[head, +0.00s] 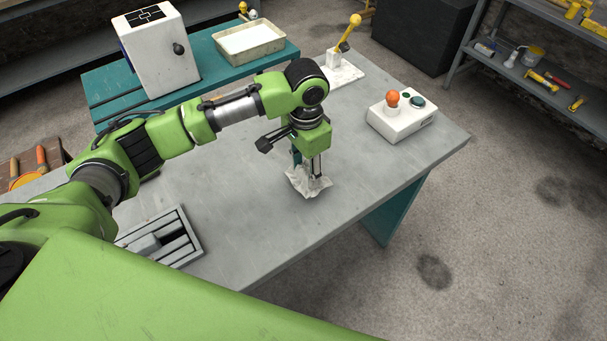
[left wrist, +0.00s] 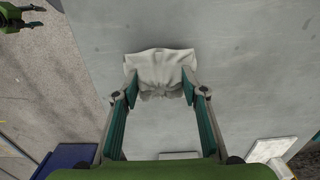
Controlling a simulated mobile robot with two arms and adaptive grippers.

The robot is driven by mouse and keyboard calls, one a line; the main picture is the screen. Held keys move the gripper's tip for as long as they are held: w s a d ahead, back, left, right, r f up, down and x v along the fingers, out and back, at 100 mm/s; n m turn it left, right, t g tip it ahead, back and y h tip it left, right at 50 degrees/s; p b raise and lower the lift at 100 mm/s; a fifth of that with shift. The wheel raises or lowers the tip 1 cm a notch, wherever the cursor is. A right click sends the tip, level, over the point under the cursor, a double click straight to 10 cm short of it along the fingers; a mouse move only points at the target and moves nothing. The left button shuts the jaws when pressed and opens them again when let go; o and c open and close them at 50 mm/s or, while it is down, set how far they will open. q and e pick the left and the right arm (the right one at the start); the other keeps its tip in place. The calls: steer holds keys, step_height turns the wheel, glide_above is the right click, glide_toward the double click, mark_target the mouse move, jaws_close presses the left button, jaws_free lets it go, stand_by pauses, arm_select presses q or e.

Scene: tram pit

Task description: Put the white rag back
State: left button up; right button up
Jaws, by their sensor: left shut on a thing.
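The white rag (head: 309,184) is a crumpled cloth at the grey table top, right of the table's middle in the head view. My left gripper (head: 308,174) points straight down over it and is shut on it. In the left wrist view the rag (left wrist: 160,65) is bunched between the two fingertips (left wrist: 160,92), and part of it spreads beyond them. I cannot tell whether the rag's underside touches the table.
A white box with an orange knob (head: 393,100) stands at the table's right. A yellow-handled lever on a white base (head: 344,73) is behind. A slotted grey tray (head: 190,249) lies front left. A shallow bin (head: 250,52) and a white cabinet (head: 160,62) stand at the back.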

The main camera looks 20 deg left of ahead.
mark_target(303, 178)
arm_select(q)
steer(key=f, duration=0.1)
steer(key=p, duration=0.1)
steer(key=f+p, duration=0.1)
steer(key=shift+s+a+f, duration=0.2)
steer(key=shift+a+f, duration=0.05)
steer(key=shift+f, duration=0.3)
steer(key=shift+f, duration=0.15)
steer(key=o, duration=1.1)
